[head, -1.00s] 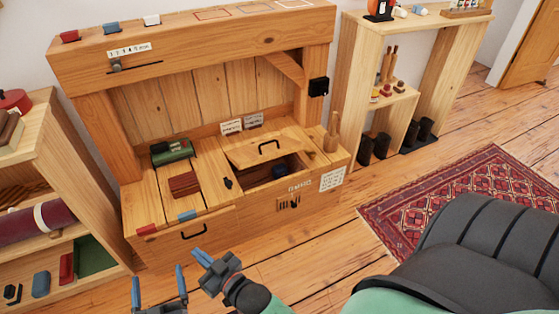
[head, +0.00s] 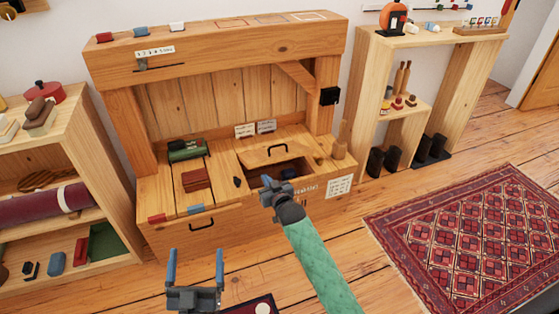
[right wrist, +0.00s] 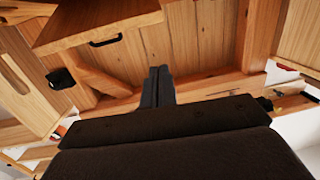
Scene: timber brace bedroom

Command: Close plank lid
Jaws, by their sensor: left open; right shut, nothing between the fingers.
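The plank lid (head: 263,144) is a light wood board with a black handle, on the right of the wooden bench top. It is raised, with the dark open compartment (head: 294,169) showing in front of it. My right gripper (head: 267,182) is shut and empty, in front of the compartment opening in the head view and hiding part of it. In the right wrist view its fingertips (right wrist: 158,72) show near a wood board with a black handle (right wrist: 105,40), apparently the lid. My left gripper (head: 195,258) is open and empty, low in front of the bench.
On the bench's left top lie a brown block (head: 195,179) and a green item (head: 186,150). A wooden peg (head: 340,140) stands right of the lid. Shelves (head: 70,190) stand left and a shelf unit (head: 372,85) right. A patterned rug (head: 480,235) lies on the floor.

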